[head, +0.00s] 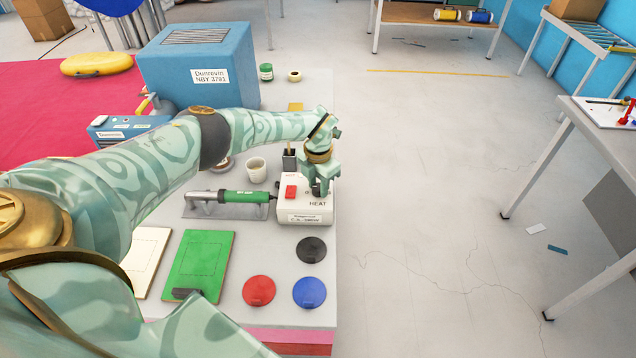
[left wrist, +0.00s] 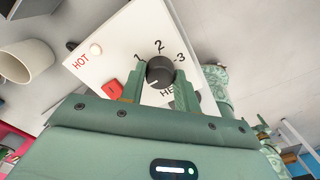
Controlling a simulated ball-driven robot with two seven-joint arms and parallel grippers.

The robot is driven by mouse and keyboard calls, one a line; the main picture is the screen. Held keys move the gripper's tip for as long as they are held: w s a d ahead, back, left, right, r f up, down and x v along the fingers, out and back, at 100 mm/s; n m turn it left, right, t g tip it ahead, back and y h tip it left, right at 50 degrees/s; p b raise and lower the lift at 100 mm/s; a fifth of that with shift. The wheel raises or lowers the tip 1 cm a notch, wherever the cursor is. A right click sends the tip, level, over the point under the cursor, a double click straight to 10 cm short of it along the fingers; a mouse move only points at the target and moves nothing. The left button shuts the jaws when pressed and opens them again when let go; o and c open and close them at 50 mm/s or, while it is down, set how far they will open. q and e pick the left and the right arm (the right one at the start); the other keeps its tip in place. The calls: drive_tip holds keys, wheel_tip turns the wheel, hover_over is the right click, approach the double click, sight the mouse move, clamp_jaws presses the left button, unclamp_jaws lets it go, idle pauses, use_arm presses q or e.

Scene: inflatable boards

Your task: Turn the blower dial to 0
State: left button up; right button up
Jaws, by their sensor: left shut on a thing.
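The blower is a white box (head: 305,213) on the grey bench, with a red switch (head: 290,192) and the label HEAT on top. A green-handled hot-air tool (head: 243,197) lies beside it to the left. In the left wrist view the round black dial (left wrist: 160,70) has the numbers 1, 2 and 3 around it; no 0 shows and its pointer is hard to read. My left gripper (head: 320,188) comes from above and is shut on the dial, one finger on each side. It also shows in the left wrist view (left wrist: 160,82).
Black (head: 311,250), red (head: 259,291) and blue (head: 310,292) discs lie in front of the blower. A white cup (head: 256,170) and a dark brush holder (head: 289,160) stand behind it. A large blue box (head: 200,65) stands further back. Open floor lies right.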

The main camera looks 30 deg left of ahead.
sight(319, 186)
idle(0.3)
use_arm(q)
drive_tip(key=o, duration=1)
drive_tip(key=shift+c, duration=0.2)
wheel_tip(319, 186, up, 16)
drive_tip(key=p, duration=0.3)
drive_tip(key=shift+r, duration=0.15)
